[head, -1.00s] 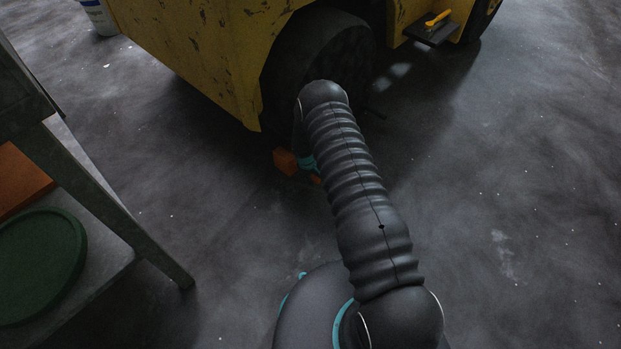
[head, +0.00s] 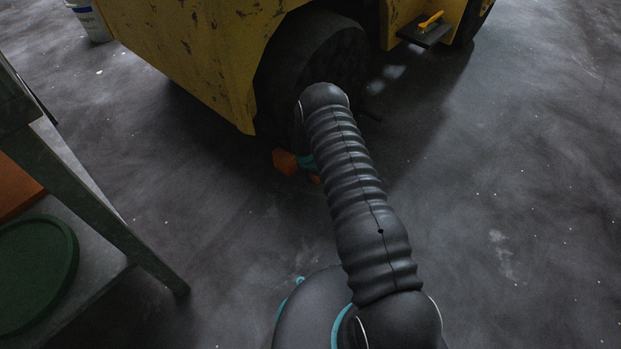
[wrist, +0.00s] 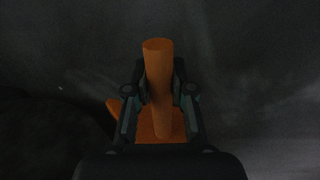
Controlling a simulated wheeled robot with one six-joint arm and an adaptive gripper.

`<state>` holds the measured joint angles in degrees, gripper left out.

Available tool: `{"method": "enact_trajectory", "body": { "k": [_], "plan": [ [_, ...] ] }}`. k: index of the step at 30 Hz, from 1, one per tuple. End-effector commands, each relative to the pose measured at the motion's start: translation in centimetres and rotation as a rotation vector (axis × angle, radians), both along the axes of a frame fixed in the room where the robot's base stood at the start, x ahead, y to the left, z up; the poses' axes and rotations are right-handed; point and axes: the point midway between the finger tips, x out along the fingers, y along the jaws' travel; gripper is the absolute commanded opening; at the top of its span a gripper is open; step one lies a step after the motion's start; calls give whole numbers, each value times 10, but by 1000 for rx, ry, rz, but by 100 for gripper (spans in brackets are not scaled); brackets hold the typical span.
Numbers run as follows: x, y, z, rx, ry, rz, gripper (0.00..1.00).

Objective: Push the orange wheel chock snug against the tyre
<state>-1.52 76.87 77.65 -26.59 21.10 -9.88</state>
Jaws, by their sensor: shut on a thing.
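The orange wheel chock (head: 285,162) is on the floor by the black tyre (head: 312,62) of the yellow vehicle, partly hidden behind my arm in the head view. Whether it touches the tyre cannot be told. In the wrist view, the chock's base (wrist: 150,124) shows below an orange upright bar (wrist: 158,75). My gripper (wrist: 160,95) is shut on this bar, one finger on each side. In the head view my gripper is mostly hidden behind the arm.
The yellow vehicle body (head: 190,45) overhangs the tyre. A black step with a yellow-handled tool (head: 430,20) sits at its right. A grey table (head: 100,205) with a green round lid (head: 35,265) stands at the left. A white bucket (head: 90,20) is behind. Floor at right is clear.

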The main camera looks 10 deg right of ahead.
Motion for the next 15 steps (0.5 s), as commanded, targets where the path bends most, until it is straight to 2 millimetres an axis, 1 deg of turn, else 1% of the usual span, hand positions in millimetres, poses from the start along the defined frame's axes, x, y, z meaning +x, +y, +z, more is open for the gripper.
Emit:
{"method": "enact_trajectory", "body": {
  "k": [3, 4, 5, 6, 7, 15],
  "plan": [
    [3, -3, 0, 1, -3, -4, 0],
    [3, -2, 1, 1, -3, -3, 30],
    [2, -2, 1, 1, -3, -3, 38],
    [2, -2, 1, 1, -2, -2, 48],
    [2, -2, 1, 1, -2, -2, 52],
    [0, -2, -1, -1, 3, -1, 52]
  ]
}}
